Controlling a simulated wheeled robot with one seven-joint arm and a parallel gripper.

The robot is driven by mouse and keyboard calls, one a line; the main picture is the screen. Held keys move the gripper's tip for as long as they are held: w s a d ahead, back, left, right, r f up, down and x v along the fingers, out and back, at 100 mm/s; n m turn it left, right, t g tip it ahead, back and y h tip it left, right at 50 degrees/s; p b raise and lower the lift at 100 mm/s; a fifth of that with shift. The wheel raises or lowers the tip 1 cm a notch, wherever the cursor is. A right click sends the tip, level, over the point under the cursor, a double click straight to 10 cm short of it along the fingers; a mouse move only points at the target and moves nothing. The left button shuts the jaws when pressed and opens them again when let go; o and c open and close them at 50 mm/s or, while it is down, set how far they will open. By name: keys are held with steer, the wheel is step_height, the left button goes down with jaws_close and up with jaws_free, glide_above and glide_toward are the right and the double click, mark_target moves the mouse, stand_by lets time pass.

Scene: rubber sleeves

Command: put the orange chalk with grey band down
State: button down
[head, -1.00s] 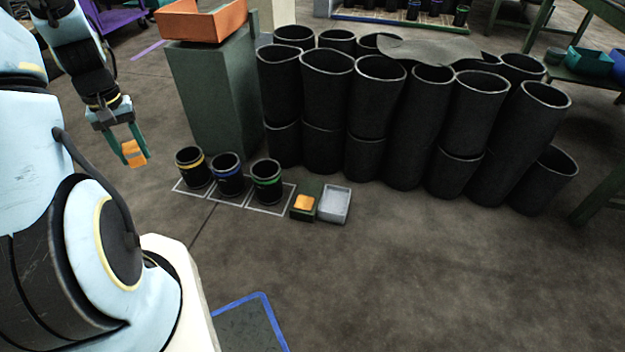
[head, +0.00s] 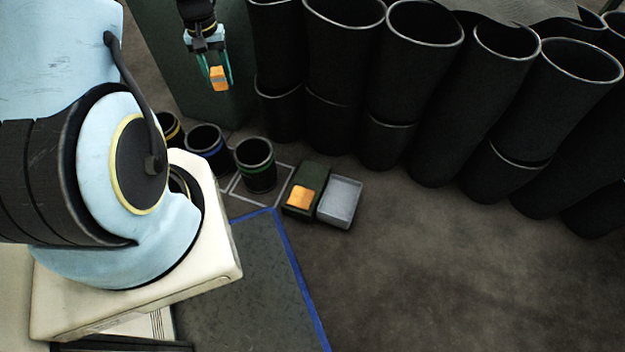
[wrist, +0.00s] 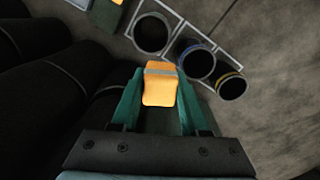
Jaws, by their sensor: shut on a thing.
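The orange chalk with grey band (wrist: 159,88) is held between the two green fingers of my gripper (wrist: 160,95) in the wrist view. The grey band crosses the chalk near its far end. In the head view my gripper (head: 217,78) hangs with the chalk (head: 218,77) in the air, in front of the dark green cabinet and above the black sleeves. Another orange block (head: 300,197) lies in a dark green box (head: 311,177) on the floor; I cannot make out a band on it.
Black sleeves banded yellow (head: 170,131), blue (head: 208,150) and green (head: 255,165) stand on white-outlined floor squares. A grey tray (head: 340,202) sits beside the green box. Tall black sleeves (head: 400,80) line the back. Floor at right front is clear; a blue-edged mat (head: 262,285) lies near my base.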

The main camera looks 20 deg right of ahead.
steer(key=s+d+f+m+b, duration=0.1)
steer(key=d+f+b, duration=0.35)
steer(key=f, duration=0.35)
steer(key=s+d+f+m+b, duration=0.2)
steer(key=d+f+b, duration=0.1)
steer(key=d+f, duration=0.35)
steer(key=m+b, duration=0.2)
steer(key=b, duration=0.5)
glide_toward(312, 174)
step_height(312, 174, down, 6)
steer(key=b, duration=0.4)
steer(key=shift+d+b, duration=0.1)
steer(key=shift+b, duration=0.2)
steer(key=shift+f, duration=0.1)
steer(key=shift+f, duration=0.15)
steer(key=shift+c, duration=2)
jaws_free()
